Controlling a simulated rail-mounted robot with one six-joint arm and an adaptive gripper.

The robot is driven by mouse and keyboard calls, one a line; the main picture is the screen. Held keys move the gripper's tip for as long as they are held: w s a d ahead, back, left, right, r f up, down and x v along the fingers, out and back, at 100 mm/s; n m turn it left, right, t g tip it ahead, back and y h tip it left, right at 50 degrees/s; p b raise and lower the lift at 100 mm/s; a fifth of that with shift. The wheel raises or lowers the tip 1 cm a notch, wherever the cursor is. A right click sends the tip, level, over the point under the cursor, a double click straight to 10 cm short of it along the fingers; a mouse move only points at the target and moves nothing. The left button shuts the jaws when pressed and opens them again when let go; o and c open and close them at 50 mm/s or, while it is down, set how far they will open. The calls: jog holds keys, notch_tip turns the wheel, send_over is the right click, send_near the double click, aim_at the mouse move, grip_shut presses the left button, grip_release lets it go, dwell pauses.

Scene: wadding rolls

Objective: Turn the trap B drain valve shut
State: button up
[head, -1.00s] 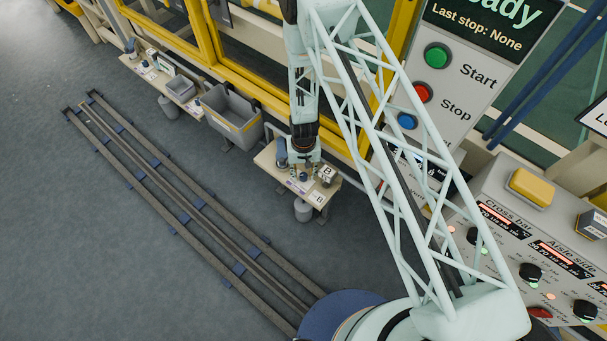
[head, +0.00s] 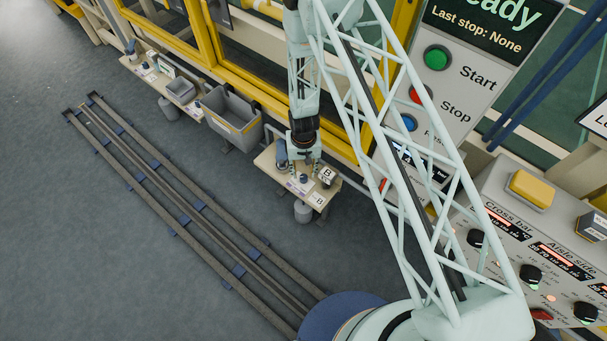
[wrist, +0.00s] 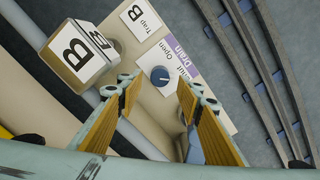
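The trap B drain valve is a dark blue round knob (wrist: 161,76) on a beige bench top in the wrist view. A purple-edged label (wrist: 183,62) beside it reads Drain, with Open and a partly covered Shut. A small pale mark shows on the knob, but I cannot tell its exact setting. My gripper (wrist: 160,90) is open, its two orange-padded fingers on either side of the knob in the picture. Nothing shows between the pads touching it; the height gap is unclear. In the head view my gripper (head: 303,167) is over the small bench (head: 268,160).
A grey bin (head: 232,113) and another bench (head: 150,75) stand further left along the yellow frame. Floor rails (head: 170,195) run in front.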

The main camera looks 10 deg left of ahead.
aim_at(303, 177)
notch_tip(303, 177, up, 8)
dwell(0.7)
jog(key=shift+r, duration=0.1)
dwell(0.5)
